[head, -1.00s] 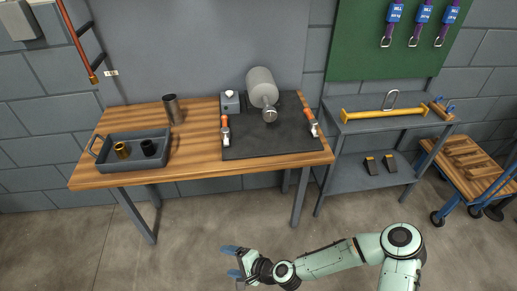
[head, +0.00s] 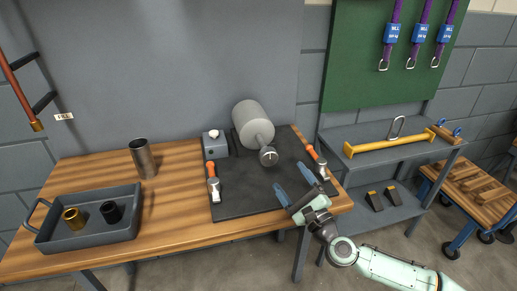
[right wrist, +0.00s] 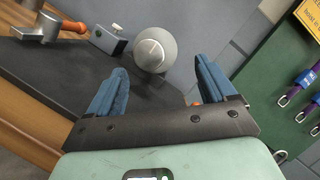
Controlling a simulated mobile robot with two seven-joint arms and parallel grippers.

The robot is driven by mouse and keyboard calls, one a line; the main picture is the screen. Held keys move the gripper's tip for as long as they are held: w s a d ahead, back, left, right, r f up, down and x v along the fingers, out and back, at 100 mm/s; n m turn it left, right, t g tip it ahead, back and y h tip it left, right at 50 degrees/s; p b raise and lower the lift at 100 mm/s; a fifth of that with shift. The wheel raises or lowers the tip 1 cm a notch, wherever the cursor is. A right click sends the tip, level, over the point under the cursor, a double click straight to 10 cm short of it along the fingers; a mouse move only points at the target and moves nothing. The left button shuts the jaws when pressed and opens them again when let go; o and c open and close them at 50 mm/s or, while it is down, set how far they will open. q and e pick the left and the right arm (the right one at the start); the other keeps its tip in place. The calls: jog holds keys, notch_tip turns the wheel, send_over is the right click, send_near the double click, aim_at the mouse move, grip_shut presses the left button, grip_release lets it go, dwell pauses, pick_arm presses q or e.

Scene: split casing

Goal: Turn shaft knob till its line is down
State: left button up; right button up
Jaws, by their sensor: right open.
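The grey cylindrical casing (head: 253,122) lies on the dark mat (head: 243,190) on the wooden bench. Its shaft ends in a round metal knob (head: 268,156) facing the front. In the right wrist view the knob (right wrist: 150,56) shows between and beyond the fingers, in front of the casing's round end. I cannot tell clearly which way its line points. My right gripper (head: 293,183) is open and empty, above the mat's front right part, short of the knob and apart from it. The fingers (right wrist: 160,78) are blue. My left gripper is not in view.
Orange-handled clamps stand left (head: 213,184) and right (head: 317,162) of the casing; the right one is close to my gripper. A small grey box (head: 215,144) sits beside the casing. A metal cup (head: 142,158) and a tray (head: 85,235) with two bushings are further left.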

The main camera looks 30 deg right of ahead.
aim_at(271, 161)
jog(key=shift+w+a, duration=0.1)
jog(key=shift+w, duration=0.35)
jog(key=f+b+x, duration=0.1)
jog(key=x, duration=0.3)
jog(key=b+x, duration=0.1)
jog(key=x, duration=0.2)
jog(key=f+b+x, duration=0.1)
jog(key=x, duration=0.3)
jog(key=shift+w+f, duration=0.25)
jog(key=shift+w, duration=0.45)
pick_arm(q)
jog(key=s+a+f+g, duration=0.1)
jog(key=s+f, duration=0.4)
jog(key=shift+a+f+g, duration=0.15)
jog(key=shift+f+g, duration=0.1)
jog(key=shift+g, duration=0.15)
pick_arm(e)
jog(key=shift+w+r, duration=0.2)
jog(key=shift+w, duration=0.3)
jog(key=c, duration=1)
